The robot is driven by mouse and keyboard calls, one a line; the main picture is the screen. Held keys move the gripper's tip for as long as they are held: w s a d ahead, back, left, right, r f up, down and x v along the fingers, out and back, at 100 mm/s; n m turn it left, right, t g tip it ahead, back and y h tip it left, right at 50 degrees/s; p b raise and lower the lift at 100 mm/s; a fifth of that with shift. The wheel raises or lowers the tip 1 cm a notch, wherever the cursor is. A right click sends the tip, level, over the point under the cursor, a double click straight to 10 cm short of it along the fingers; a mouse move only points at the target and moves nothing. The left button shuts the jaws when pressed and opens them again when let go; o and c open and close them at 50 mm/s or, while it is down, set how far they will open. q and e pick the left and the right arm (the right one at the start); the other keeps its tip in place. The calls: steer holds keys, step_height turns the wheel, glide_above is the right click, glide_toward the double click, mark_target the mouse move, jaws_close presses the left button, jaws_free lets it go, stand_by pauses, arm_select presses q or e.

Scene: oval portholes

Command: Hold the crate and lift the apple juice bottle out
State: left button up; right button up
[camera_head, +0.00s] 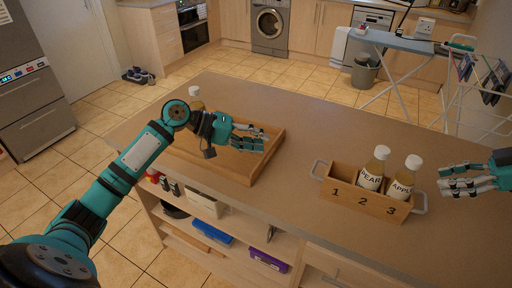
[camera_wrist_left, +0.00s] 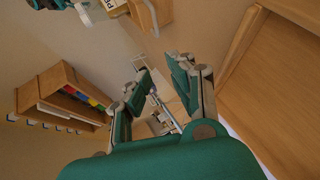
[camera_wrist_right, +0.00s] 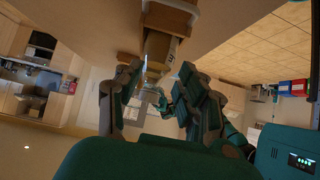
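The wooden crate (camera_head: 345,190) stands on the counter, numbered 1, 2, 3, with a grey handle at each end. The apple juice bottle (camera_head: 402,178), white-capped and labelled APPLE, stands upright in compartment 3. A pear bottle (camera_head: 374,170) stands in compartment 2; compartment 1 looks empty. My left gripper (camera_head: 262,138) is open and empty above the wooden tray, left of the crate. My right gripper (camera_head: 443,188) is open just right of the crate's right handle (camera_head: 420,204), apart from it. The crate also shows ahead of the fingers in the right wrist view (camera_wrist_right: 160,46).
The wooden tray (camera_head: 240,177) lies on the counter left of the crate, partly hidden by my left arm. A white-capped item (camera_head: 194,91) stands behind that arm. The counter (camera_head: 300,215) is clear between tray and crate. Shelves with boxes lie below the front edge.

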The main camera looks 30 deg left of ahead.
arm_select(q)
steer(key=s+f+m+h, duration=0.1)
steer(key=s, duration=0.1)
glide_toward(315, 164)
steer(key=shift+g, duration=0.4)
steer(key=x, duration=1)
steer(key=shift+w+f, duration=0.15)
steer(key=shift+w, duration=0.05)
jaws_close()
steer(key=shift+a, duration=0.1)
